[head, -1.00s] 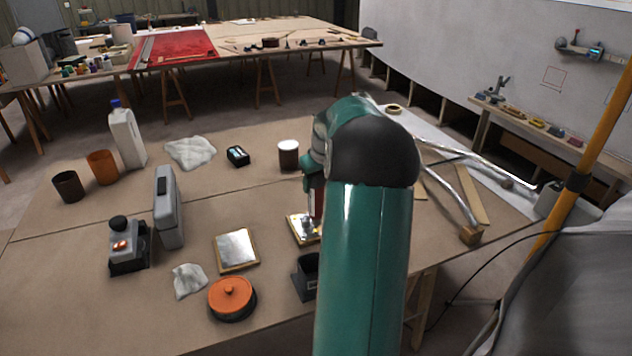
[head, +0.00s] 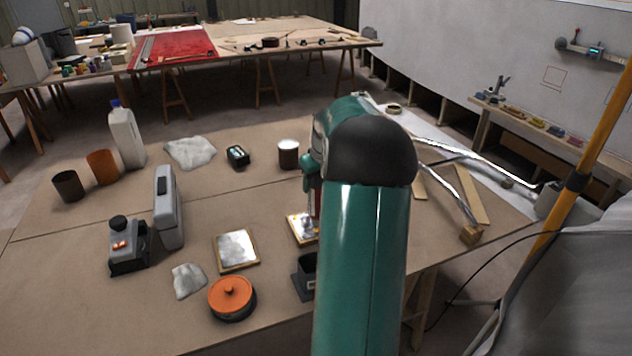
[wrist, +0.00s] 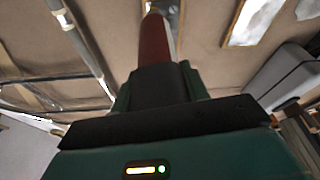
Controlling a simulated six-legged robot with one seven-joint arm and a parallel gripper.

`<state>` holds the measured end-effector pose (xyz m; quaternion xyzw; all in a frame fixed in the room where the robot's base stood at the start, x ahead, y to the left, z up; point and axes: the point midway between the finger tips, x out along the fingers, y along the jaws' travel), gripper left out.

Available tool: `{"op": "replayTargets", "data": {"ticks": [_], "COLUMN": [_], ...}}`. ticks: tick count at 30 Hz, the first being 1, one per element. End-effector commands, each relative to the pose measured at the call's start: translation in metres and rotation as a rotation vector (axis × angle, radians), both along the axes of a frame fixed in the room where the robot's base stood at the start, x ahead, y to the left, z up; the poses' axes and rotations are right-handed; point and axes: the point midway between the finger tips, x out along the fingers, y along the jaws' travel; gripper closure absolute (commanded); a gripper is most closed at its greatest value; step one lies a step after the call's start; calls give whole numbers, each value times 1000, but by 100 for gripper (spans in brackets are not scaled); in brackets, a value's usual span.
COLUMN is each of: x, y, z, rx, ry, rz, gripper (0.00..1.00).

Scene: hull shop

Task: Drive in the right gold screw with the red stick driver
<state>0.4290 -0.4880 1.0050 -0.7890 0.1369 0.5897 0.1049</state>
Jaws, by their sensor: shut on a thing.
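The red stick driver (wrist: 153,45) stands out from between my gripper's jaws (wrist: 155,85) in the wrist view. My gripper is shut on it. In the head view a thin strip of the red driver (head: 317,204) shows beside my arm, upright above a small gold-edged plate (head: 297,229). My arm covers the right part of that plate and most of the gripper. The gold screws are too small or hidden to make out. I cannot tell whether the driver's tip touches a screw.
A second metal plate (head: 236,248) lies to the left, near an orange-lidded pot (head: 231,293) and an upright grey case (head: 167,208). A dark open box (head: 303,279) stands close beside my arm. A brown cup with a white top (head: 289,153) stands behind the gold-edged plate.

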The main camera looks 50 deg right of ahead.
Motion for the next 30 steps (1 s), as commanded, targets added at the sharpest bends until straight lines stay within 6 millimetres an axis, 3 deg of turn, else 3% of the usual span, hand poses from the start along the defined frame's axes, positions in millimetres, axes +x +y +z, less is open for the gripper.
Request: {"op": "replayTargets", "data": {"ticks": [30], "x": [0], "y": [0], "z": [-10], "rx": [0], "ry": [-1], "rz": [0], "gripper": [100]}}
